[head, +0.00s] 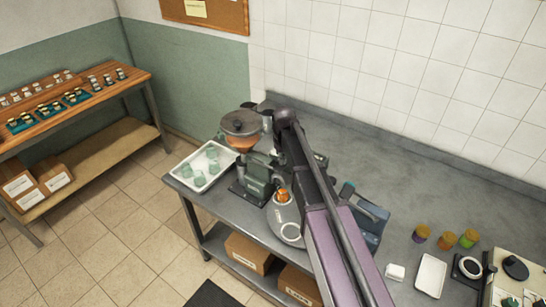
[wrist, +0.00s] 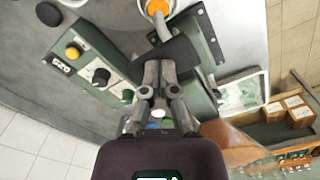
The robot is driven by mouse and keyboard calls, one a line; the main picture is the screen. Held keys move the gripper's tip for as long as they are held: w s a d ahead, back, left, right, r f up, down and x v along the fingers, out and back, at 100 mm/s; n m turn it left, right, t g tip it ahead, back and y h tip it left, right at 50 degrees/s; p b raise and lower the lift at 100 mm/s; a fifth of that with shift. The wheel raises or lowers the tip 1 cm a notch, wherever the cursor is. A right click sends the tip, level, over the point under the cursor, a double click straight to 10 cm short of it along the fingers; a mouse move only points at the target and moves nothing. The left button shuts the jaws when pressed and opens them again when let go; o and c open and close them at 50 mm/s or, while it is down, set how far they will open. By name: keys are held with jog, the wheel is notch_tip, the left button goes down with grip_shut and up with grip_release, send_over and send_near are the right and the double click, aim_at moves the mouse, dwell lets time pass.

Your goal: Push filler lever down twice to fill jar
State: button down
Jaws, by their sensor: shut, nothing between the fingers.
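The filler is a grey-green machine (head: 257,172) on the bench, with a hopper (head: 241,127) of orange-brown filling on top. Its hopper also shows, blurred, at the lower right of the wrist view (wrist: 232,143). My gripper (wrist: 160,88) is shut and empty, pointing down over the machine. Its fingertips are close to a dark block (wrist: 166,58), perhaps part of the lever; I cannot tell whether they touch. An orange round thing, perhaps the jar's filling (head: 283,195), stands in front of the machine and shows at the wrist view's top (wrist: 157,7).
A control panel (wrist: 95,75) with a yellow button and black knob is beside the fingers. A white tray of greenish jars (head: 184,178) is left of the filler. A blue device (head: 366,215) and several coloured-lid jars (head: 445,239) are to the right. The bench's back right is clear.

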jog(key=shift+r+p, duration=1.85)
jog(key=shift+r, duration=0.1)
notch_tip(320, 180, up, 5)
jog(key=p, duration=0.5)
jog(key=shift+f, duration=0.1)
jog(key=s+d+f+m+b, duration=0.2)
jog(key=s+d+f+b, duration=0.5)
jog(key=s, duration=0.4)
jog(key=s+d+f+m+b, duration=0.3)
jog(key=s+d+f+b, duration=0.4)
jog(key=s+f+b, duration=0.2)
jog(key=shift+s+d+f+b, duration=0.25)
jog(key=shift+s+b, duration=0.1)
jog(key=shift+s, duration=0.8)
dwell(1.3)
